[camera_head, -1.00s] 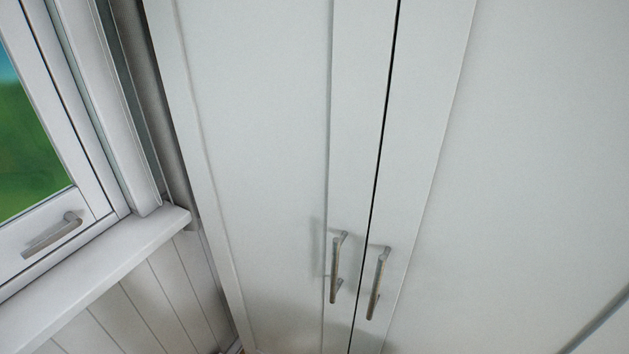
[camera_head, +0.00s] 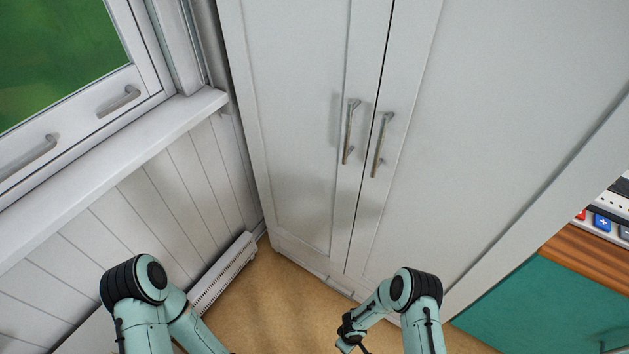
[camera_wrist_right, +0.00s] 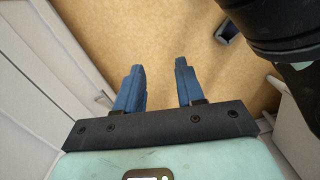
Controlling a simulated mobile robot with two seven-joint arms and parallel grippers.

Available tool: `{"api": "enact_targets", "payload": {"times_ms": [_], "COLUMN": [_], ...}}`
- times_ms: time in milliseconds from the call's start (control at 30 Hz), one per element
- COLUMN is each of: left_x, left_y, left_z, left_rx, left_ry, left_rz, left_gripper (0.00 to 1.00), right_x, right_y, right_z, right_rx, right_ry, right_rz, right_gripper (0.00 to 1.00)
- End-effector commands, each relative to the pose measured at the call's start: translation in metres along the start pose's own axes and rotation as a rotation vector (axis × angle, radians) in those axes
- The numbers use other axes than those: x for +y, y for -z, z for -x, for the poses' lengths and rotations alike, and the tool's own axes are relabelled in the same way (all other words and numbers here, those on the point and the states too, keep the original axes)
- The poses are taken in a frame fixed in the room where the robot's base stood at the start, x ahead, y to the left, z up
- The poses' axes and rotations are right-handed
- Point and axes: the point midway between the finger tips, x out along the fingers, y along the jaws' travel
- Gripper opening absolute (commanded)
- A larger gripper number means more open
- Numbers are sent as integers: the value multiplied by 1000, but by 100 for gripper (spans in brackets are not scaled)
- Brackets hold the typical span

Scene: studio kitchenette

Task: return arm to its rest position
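My two mint-green arms show at the bottom of the head view, with their black joints bent. The right gripper (camera_wrist_right: 160,85) shows in the right wrist view. Its two blue fingers stand apart with only tan floor between them, so it is open and empty. My left gripper is out of the picture; only the left arm's links show in the head view.
A tall white wardrobe (camera_head: 300,130) with two closed doors and metal handles (camera_head: 380,145) stands ahead. A window sill (camera_head: 110,160) and a low heater (camera_head: 222,273) are at left. A teal cabinet (camera_head: 540,305) under a wooden top (camera_head: 592,262) is at right. Tan floor (camera_head: 265,305) lies between.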

Motion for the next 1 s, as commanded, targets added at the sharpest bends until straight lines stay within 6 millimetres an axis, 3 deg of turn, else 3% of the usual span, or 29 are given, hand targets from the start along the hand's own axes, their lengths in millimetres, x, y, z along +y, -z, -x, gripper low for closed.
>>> {"api": "enact_targets", "payload": {"times_ms": [100,300,433,600,800,1000], "left_x": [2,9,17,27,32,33], "left_y": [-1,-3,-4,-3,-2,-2], "left_z": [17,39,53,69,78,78], "left_rx": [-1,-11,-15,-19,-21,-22], "left_ry": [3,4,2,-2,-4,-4], "left_rz": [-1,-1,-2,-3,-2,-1], "left_gripper": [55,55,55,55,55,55], "right_x": [-33,-84,-99,-97,-91,-90], "right_y": [-23,-47,-57,-78,-102,-107], "right_z": [35,104,150,196,220,223], "right_rx": [-22,6,51,86,82,77], "right_ry": [158,399,471,447,371,351], "right_rz": [-134,-437,-663,-926,-1087,-1116], "right_gripper": [38,38,38,38,38,38]}}
